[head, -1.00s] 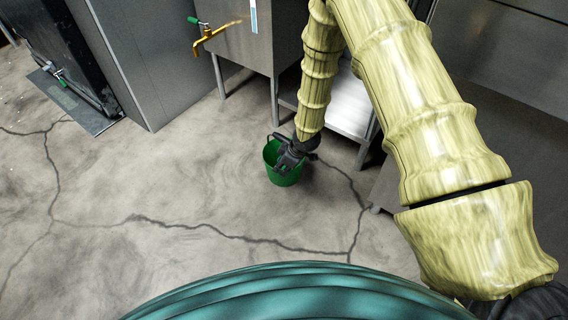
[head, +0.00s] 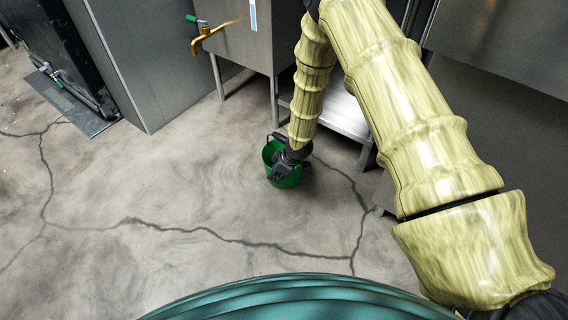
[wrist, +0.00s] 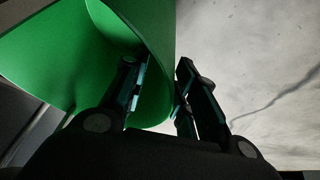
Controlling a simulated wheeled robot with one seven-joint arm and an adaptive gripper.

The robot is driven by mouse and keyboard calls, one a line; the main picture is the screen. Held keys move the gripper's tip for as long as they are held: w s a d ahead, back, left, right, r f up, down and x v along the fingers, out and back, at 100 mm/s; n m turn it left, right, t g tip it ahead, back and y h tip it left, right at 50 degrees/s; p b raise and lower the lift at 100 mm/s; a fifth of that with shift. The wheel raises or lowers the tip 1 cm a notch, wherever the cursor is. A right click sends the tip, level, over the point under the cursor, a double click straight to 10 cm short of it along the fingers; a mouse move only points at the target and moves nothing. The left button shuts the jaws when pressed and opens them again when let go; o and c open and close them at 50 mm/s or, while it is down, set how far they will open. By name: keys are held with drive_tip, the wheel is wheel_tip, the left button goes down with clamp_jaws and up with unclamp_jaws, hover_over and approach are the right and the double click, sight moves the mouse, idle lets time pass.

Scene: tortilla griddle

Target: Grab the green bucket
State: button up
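The green bucket (head: 268,162) stands upright on the concrete floor, left of the metal table legs in the head view. In the wrist view the bucket (wrist: 70,50) fills the upper left, with its open mouth towards me. My gripper (head: 281,168) is down at the bucket's rim; it also shows in the wrist view (wrist: 158,75). One finger is inside the bucket and the other is outside, with the bucket wall between them. The fingers look apart, with a gap around the wall. The arm and gripper hide part of the bucket in the head view.
A metal cabinet with a brass tap (head: 208,38) stands behind the bucket. A low metal shelf (head: 340,112) is close to its right. The cracked floor (head: 150,180) to the left and in front is clear.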

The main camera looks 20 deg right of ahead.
clamp_jaws()
drive_tip(key=shift+r, duration=0.1)
